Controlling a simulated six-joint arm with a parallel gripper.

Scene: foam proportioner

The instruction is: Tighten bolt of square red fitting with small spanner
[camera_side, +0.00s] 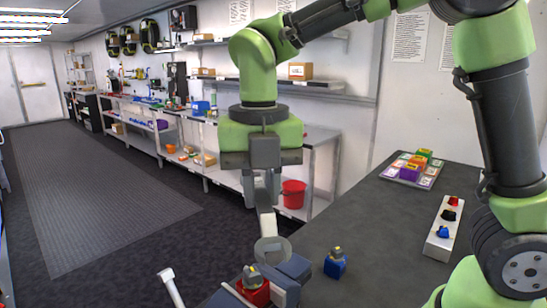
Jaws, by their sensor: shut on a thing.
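My gripper (261,186) points down above the near end of the dark bench. It is shut on a grey spanner (266,224), which hangs downward with its rounded head lowest. The square red fitting (254,294) sits in a blue-grey vise (292,270) at the bottom of the view, with a grey and yellow bolt (252,275) on top. The spanner's head is just above and behind the bolt in the picture. Whether it touches the bolt cannot be told.
A blue fitting (335,266) with a similar top stands right of the vise. A pale block with red, black and blue pieces (437,246) and a tray of coloured boxes (392,177) lie farther right. A white rod (171,287) rises left of the vise. The middle bench is clear.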

